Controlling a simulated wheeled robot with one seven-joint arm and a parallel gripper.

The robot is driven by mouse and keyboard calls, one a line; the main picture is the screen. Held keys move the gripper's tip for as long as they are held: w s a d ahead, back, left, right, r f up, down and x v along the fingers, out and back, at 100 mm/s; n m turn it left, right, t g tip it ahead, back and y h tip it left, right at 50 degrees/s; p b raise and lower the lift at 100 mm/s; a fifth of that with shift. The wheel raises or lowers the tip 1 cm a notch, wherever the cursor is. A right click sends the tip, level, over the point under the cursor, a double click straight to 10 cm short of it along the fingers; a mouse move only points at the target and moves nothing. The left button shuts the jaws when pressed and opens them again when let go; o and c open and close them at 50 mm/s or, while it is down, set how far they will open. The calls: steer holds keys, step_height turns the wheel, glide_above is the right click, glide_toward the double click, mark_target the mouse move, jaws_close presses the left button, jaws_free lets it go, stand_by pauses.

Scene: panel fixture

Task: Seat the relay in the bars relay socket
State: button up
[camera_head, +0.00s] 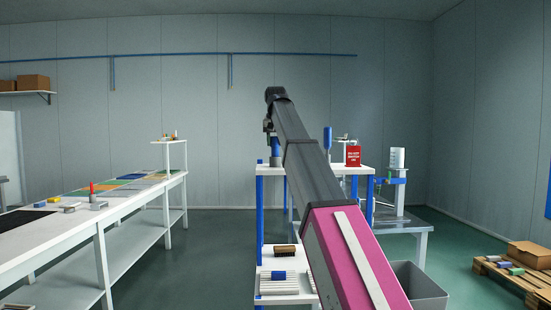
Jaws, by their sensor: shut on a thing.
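My arm reaches up and away from the lower right, and its dark wrist end is above the white bench (265,170). My gripper (268,127) shows only as a small dark shape below the wrist, partly covered by the arm. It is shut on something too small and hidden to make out. A blue upright thing (275,150) shows just below it; I cannot tell whether they touch. I cannot pick out the relay or the bars relay socket in this view.
A red sign (353,156) and a blue post (327,138) stand on the bench. A lower shelf holds a brown block (284,250) and a slatted rack (279,284). A grey bin (422,290) stands right, beyond it a pallet (495,268). A long table (120,202) runs along the left.

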steer(key=shift+r, duration=0.75)
stand_by(0.4)
steer(key=shift+r, duration=2.4)
